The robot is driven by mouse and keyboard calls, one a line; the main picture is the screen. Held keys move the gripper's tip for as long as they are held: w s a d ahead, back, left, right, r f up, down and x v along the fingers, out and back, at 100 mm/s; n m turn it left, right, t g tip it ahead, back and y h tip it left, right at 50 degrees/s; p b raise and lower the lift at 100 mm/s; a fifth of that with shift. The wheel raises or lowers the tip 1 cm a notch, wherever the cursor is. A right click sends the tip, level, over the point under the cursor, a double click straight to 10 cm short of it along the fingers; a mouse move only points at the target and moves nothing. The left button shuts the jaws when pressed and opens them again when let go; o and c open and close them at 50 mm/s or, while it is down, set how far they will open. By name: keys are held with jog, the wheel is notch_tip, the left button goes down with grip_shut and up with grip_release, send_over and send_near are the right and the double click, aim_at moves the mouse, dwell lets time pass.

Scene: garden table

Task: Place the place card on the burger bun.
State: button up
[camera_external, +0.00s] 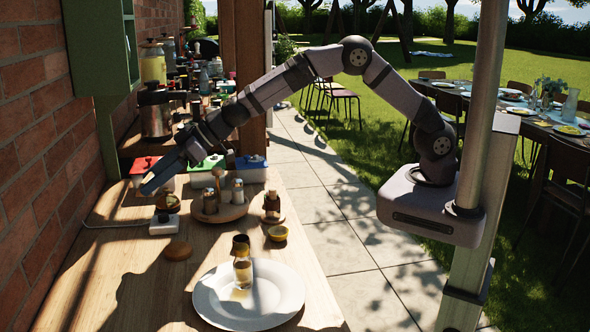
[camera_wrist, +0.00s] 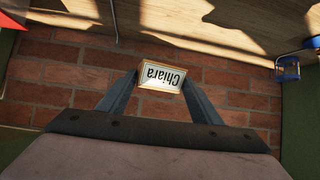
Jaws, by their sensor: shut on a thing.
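The place card (camera_wrist: 162,78) is a small white card with a gold edge and the name "Chiara", which reads upside down in the wrist view. My gripper (camera_external: 146,189) is shut on it, with a fingertip at each side of the card. In the external view the card is too small or hidden to make out. The burger bun (camera_external: 178,250) looks like a round brown bun lying on the wooden table. My gripper is up and to the left of it in the picture, above the table near the brick wall.
The wooden table (camera_external: 120,262) runs along a brick wall (camera_external: 38,110).

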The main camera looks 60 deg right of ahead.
jog(key=s+d, duration=0.1)
jog(key=d, duration=0.1)
jog(key=n+g+y, duration=0.1)
jog(key=n+g, duration=0.1)
send_over(184, 243)
notch_tip(184, 243, down, 4)
jog(key=shift+r, duration=0.15)
jog(key=shift+a, duration=0.1)
jog(key=shift+f+b, duration=1.65)
jog(key=shift+f, duration=3.35)
jog(key=shift+f, duration=0.1)
jog(key=o, duration=1.1)
jog(key=shift+c, duration=0.2)
